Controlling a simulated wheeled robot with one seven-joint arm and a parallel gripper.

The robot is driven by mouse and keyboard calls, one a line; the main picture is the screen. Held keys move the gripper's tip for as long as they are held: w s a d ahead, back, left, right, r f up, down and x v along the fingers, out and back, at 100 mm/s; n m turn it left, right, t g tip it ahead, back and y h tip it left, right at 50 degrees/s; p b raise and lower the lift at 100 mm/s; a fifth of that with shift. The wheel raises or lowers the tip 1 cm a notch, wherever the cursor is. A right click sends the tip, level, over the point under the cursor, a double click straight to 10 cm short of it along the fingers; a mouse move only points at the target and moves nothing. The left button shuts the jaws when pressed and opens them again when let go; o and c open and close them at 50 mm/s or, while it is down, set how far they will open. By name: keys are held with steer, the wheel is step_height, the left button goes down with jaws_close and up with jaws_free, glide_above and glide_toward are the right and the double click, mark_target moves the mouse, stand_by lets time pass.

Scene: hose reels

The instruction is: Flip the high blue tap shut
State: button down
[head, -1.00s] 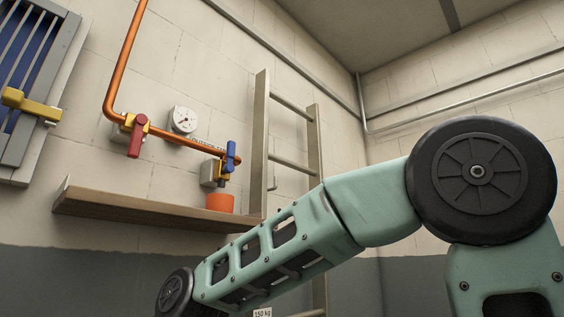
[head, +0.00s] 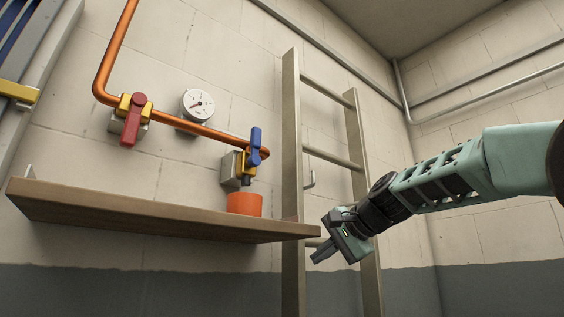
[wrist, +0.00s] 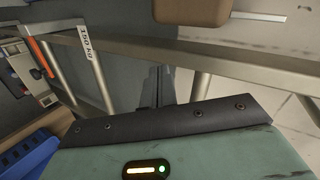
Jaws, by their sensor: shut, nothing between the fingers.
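The high blue tap (head: 255,146) is at the right end of an orange copper pipe on the wall, on a yellow valve body (head: 246,165). Its blue lever points up, roughly upright and across the pipe. My gripper (head: 316,257) is to the right of the tap and lower, just past the right end of the shelf and in front of the ladder. It is shut and empty, clear of the tap. In the wrist view my gripper's fingers (wrist: 157,88) are dark and close together. I cannot make out the tap there.
A wooden shelf (head: 150,216) with an orange cup (head: 244,204) juts out under the tap. A red-handled valve (head: 132,120) and a gauge (head: 198,104) are further left. A ladder (head: 292,150) stands at the right.

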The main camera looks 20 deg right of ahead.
mark_target(255, 147)
steer(key=s+a+r+t+y, duration=0.1)
steer(key=s+r, duration=0.2)
steer(key=r, duration=0.5)
steer(key=s+a+r+t+y, duration=0.1)
steer(key=s+r+y, duration=0.1)
steer(key=r, duration=0.7)
steer(key=s+a+r+t+y, duration=0.1)
steer(key=s+r+y, duration=0.1)
steer(key=r, duration=0.6)
steer(key=shift+s+r, duration=0.15)
steer(key=shift+s, duration=0.75)
steer(key=w+a+p, duration=0.6)
steer(key=w+a, duration=0.1)
steer(key=a, duration=0.2)
steer(key=shift+a, duration=0.15)
